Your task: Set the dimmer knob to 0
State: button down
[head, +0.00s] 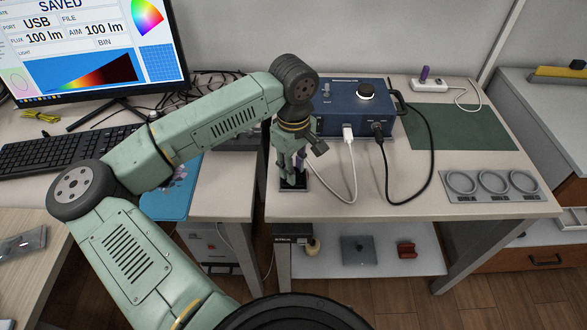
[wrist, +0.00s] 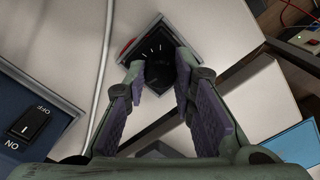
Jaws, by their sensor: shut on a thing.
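The dimmer is a small black square unit (head: 318,190) on the near left edge of the right-hand table, under my gripper (head: 294,172). In the wrist view, its dark face (wrist: 152,38) shows white tick marks around the knob. My gripper (wrist: 161,68) points down, with its two purple-padded fingers shut on the dark dimmer knob (wrist: 160,72) from either side. The knob's pointer and numbers cannot be read, as the fingers and shadow cover much of it. A little red shows at the dimmer's left edge in the wrist view.
A blue box (head: 345,112) with a knob on top stands behind, with white and black cables (head: 432,150) running over the table. Its ON/OFF switch (wrist: 34,118) shows in the wrist view. A grey holder (head: 490,186) with rings and a green mat (head: 458,127) lie right.

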jog(key=n+b, duration=0.1)
jog(key=b, duration=0.1)
jog(key=n+b, duration=0.2)
jog(key=shift+f+b, duration=0.3)
jog(key=shift+f, duration=0.05)
jog(key=n+b, duration=0.3)
jog(key=b, duration=0.1)
jog(key=shift+n, duration=0.4)
jog(key=n+b, duration=0.3)
jog(key=shift+r+n, duration=0.15)
jog(key=shift+n, duration=0.25)
jog(key=n+b, duration=0.2)
jog(key=n, duration=0.1)
jog(key=shift+n, duration=0.3)
jog(key=n+b, duration=0.2)
jog(key=n, duration=0.1)
jog(key=shift+n, duration=0.3)
jog(key=n+b, duration=0.2)
jog(key=n, duration=0.1)
jog(key=shift+r+n, duration=0.1)
jog(key=shift+n, duration=0.2)
jog(key=n+b, duration=0.1)
jog(key=n, duration=0.3)
jog(key=shift+n+b, duration=0.55)
jog(key=shift+n, duration=1.25)
